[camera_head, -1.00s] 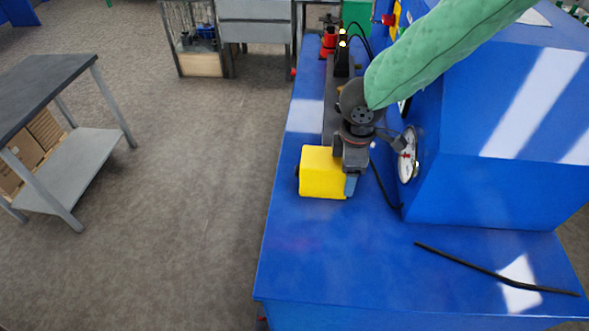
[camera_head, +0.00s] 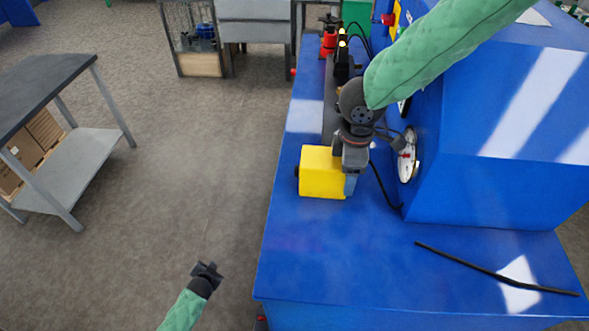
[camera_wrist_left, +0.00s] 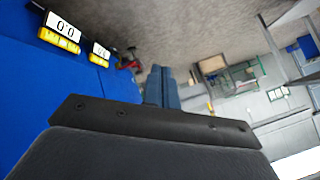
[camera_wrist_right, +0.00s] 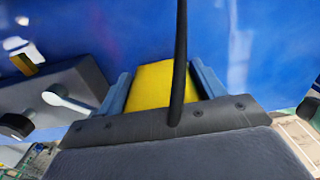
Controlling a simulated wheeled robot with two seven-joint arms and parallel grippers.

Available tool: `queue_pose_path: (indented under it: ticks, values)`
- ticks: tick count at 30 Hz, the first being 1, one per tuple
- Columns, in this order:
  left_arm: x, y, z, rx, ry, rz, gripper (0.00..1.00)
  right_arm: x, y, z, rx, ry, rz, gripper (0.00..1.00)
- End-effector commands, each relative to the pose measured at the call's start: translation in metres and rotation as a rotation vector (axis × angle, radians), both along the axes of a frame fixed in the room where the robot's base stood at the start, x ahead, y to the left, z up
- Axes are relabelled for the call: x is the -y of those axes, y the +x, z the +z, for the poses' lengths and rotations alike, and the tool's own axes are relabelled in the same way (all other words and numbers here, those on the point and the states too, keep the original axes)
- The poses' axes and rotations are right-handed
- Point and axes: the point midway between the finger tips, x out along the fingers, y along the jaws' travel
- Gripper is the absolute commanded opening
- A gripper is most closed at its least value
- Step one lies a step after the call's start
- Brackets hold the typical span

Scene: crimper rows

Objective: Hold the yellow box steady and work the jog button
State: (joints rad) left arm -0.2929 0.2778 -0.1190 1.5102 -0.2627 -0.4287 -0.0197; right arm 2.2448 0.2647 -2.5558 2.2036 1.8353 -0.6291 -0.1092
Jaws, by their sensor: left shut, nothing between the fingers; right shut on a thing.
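The yellow box (camera_head: 321,173) sits on the blue bench top near its left edge. A small dark knob (camera_head: 297,171) shows on its left side; I cannot tell for sure that it is the jog button. My right gripper (camera_head: 350,184) comes from above and is shut on the box's right part. In the right wrist view the yellow box (camera_wrist_right: 158,86) lies between its blue-grey fingers, with a black cable crossing in front. My left gripper (camera_head: 207,270) is shut and empty, off the bench over the floor, lower left of the box. Its closed fingers (camera_wrist_left: 160,86) show in the left wrist view.
The blue bench (camera_head: 330,265) has clear room in front of the box. A large blue machine housing (camera_head: 490,130) with a round gauge (camera_head: 407,155) stands to the right. A black rod (camera_head: 495,270) lies on the bench. A grey table (camera_head: 45,85) stands at left.

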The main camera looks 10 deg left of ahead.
Motion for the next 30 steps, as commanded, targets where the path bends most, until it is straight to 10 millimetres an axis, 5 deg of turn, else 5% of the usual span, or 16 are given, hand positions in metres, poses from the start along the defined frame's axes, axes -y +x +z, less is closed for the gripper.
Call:
queue_pose_path:
  ticks: [15,30]
  values:
    - [0.006,0.089,0.188,0.386,0.279,-0.254,0.00,0.000,0.000,0.000,0.000,0.000,0.000,0.41]
    - [0.053,0.109,0.380,0.771,0.672,-0.530,0.00,0.000,0.000,0.000,0.000,0.000,0.000,0.41]
